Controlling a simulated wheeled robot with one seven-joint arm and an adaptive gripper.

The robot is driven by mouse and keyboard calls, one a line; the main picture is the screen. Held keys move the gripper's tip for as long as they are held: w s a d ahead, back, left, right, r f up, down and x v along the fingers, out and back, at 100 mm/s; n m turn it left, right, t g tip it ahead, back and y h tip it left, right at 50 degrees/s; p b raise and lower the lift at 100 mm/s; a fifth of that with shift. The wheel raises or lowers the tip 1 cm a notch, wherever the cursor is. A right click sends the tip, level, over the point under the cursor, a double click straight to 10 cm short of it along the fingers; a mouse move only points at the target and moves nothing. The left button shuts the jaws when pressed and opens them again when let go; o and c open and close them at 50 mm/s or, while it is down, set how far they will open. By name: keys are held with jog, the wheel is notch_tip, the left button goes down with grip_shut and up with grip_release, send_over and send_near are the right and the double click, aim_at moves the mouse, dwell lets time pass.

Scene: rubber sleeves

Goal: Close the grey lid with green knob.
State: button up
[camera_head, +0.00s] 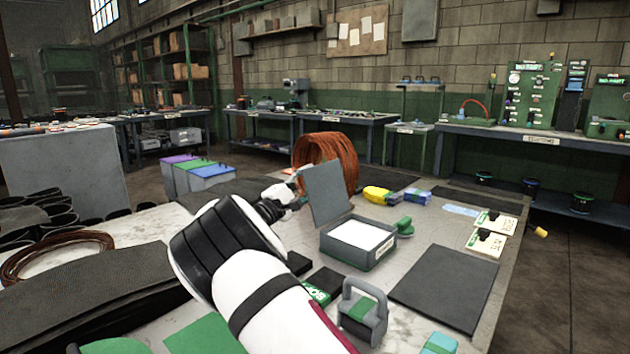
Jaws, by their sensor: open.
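A small grey box (345,255) stands open on the table, with a white, flat surface showing inside. Its grey lid (325,192) stands raised at the box's back left side, nearly upright and tilted a little back. A green knob-like part (405,227) shows at the box's right side; I cannot tell if it belongs to the lid. My white and black arm reaches in from the bottom. My gripper (294,183) is open, just left of the raised lid, near its upper left edge. I cannot tell if a fingertip touches the lid.
A copper wire coil (345,155) stands close behind the lid. Yellow (377,195) and blue (417,196) items lie behind the box. A grey block with a handle (362,315) stands in front. A dark mat (447,287) lies to the right. Black sleeves (50,215) lie at left.

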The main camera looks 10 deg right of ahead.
jog(key=shift+x, duration=1.25)
grip_shut()
